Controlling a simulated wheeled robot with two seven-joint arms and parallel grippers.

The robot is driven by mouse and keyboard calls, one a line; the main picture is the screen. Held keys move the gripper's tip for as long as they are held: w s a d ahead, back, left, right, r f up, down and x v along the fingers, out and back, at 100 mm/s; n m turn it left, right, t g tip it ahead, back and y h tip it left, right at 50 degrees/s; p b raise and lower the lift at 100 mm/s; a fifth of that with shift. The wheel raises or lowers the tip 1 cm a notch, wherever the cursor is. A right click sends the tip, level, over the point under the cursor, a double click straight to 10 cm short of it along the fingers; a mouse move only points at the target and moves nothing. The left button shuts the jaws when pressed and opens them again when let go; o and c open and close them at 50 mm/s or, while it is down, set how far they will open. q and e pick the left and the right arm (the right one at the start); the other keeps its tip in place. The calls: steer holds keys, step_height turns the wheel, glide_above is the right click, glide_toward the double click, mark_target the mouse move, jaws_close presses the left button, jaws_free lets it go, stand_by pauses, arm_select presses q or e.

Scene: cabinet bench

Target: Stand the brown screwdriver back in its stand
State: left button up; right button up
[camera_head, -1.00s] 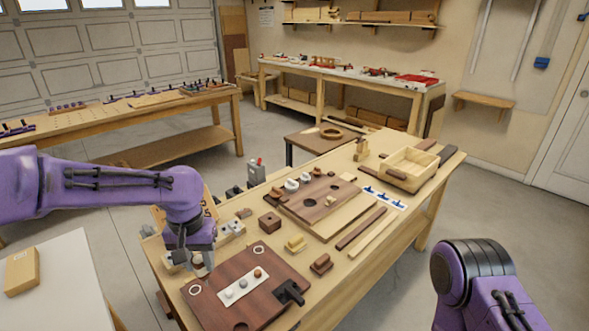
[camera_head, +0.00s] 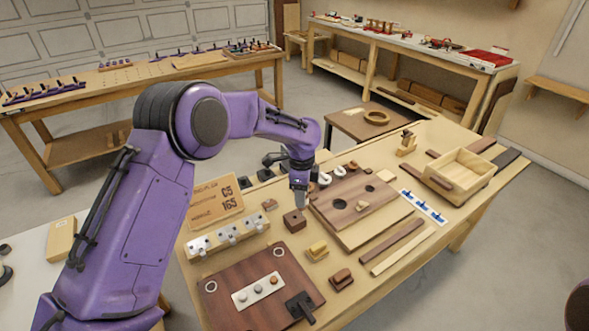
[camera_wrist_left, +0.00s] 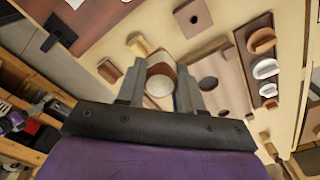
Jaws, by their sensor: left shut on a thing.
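My left gripper (camera_head: 300,193) is over the bench, just above and behind a small dark brown block (camera_head: 295,221). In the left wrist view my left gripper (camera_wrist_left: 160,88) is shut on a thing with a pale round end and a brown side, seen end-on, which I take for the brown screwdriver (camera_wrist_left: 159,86). Its far end is hidden. The brown block (camera_wrist_left: 193,17), with a hole in its top, lies apart from the jaws in that view; it looks like the stand. The block's hole is hard to make out in the head view. My right gripper is out of view.
A dark brown board (camera_head: 235,270) with a pale strip lies at the front. A rail with metal clips (camera_head: 228,235) and a lettered board (camera_head: 214,201) stand left. A yellow block (camera_head: 317,250), a brown block (camera_head: 341,280) and a holed board (camera_head: 349,207) are nearby.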

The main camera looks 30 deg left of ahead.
arm_select(q)
steer(key=w+a+m+p, duration=0.4)
steer(key=a+m+p, duration=0.1)
steer(key=m, duration=0.8)
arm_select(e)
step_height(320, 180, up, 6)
arm_select(q)
step_height(320, 180, down, 8)
steer(key=b, duration=0.4)
steer(key=shift+w+d+r+b, duration=0.15)
steer(key=shift+w+d+b, duration=0.15)
steer(key=shift+w+b, duration=0.1)
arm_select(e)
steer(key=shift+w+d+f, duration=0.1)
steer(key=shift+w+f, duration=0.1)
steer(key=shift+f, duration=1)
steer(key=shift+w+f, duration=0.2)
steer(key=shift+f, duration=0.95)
arm_select(q)
steer(key=shift+r, duration=0.1)
steer(key=shift+f+b, duration=1.55)
steer(key=shift+f, duration=0.4)
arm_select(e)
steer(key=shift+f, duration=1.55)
arm_select(q)
steer(key=o, duration=1.6)
steer(key=shift+c, duration=0.2)
